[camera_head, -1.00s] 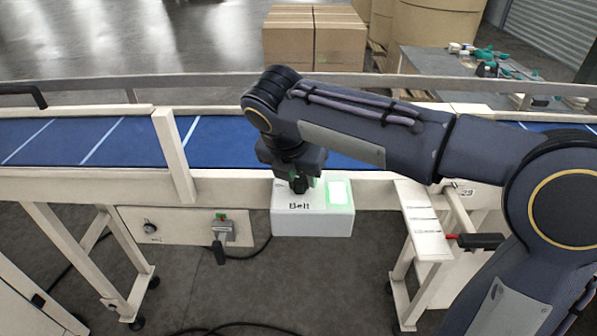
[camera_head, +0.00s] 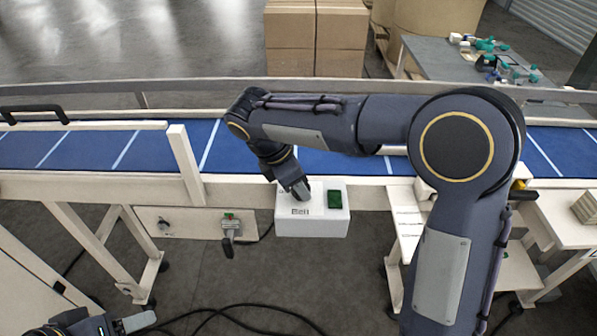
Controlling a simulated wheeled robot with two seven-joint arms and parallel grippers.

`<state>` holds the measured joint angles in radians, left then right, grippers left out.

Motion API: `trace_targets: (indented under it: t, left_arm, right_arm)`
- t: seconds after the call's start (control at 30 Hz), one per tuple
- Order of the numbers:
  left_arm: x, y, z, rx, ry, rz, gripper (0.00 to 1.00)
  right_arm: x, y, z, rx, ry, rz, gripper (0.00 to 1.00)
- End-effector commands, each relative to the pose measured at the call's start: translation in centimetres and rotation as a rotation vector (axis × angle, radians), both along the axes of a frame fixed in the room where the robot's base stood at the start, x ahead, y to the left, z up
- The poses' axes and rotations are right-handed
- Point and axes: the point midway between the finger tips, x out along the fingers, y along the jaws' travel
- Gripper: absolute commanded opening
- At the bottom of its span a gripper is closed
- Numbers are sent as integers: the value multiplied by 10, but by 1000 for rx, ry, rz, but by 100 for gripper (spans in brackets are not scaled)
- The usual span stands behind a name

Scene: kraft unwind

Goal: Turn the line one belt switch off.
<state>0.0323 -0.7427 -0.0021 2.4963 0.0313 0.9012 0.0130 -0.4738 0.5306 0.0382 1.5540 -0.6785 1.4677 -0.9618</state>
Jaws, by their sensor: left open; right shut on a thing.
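The white switch box labelled "Belt" (camera_head: 313,224) is fixed at the front edge of the conveyor. Its green lamp (camera_head: 335,199) at the right of the top face is dark. My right gripper (camera_head: 300,192) reaches down onto the left part of the top face, shut on the switch knob, which its fingers hide. My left gripper (camera_head: 134,322) is open at the bottom left edge, low and far from the box, only partly in view.
The blue belt (camera_head: 110,145) runs behind the box with a pale rail. A panel with a knob and a lever (camera_head: 229,235) hangs left of the box. Cables (camera_head: 235,308) lie on the floor. Cartons (camera_head: 315,40) stand behind.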

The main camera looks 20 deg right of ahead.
Motion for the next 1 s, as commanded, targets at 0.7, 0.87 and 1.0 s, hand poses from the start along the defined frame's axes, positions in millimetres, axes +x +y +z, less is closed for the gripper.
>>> trace_targets:
  t: [0.7, 0.87, 1.0]
  left_arm:
    - [0, 0, 35, 0, 0, 0, 60]
    - [0, 0, 35, 0, 0, 0, 60]
    - [0, 0, 35, 0, 0, 0, 60]
  right_arm:
    - [3, 0, 1, 1, -2, -393, 16]
    - [3, 0, 1, 1, -2, -407, 16]
    - [3, 0, 1, 2, -3, -409, 16]
